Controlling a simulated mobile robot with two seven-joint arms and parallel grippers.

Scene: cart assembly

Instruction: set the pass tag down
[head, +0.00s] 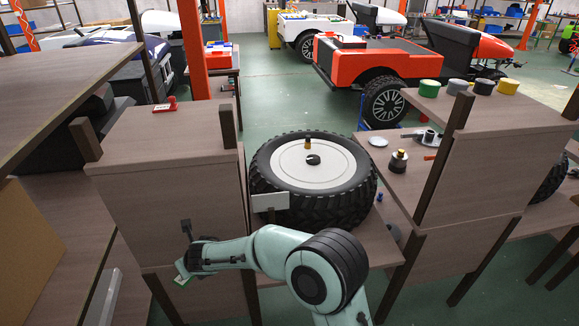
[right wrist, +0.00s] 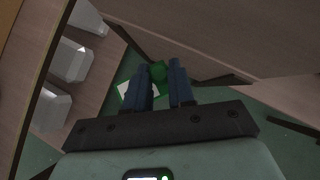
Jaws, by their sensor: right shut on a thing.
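The pass tag (head: 182,281) is a small green and white piece, low at the left front of the head view. My right gripper (head: 186,264) is shut on it and holds it in front of the left cabinet. In the right wrist view, the tag's green knob (right wrist: 158,71) sits between the fingertips (right wrist: 159,76), and part of its white face (right wrist: 125,91) shows beside the left finger. The fingers hide the rest of it. My left gripper is not in view.
A red tag (head: 165,106) lies on the left cabinet top (head: 140,130), which is otherwise mostly bare. A large wheel (head: 313,180) lies between the cabinets. Pale blocks (right wrist: 68,60) line a lower shelf in the right wrist view. Several coloured cans (head: 429,88) stand at right.

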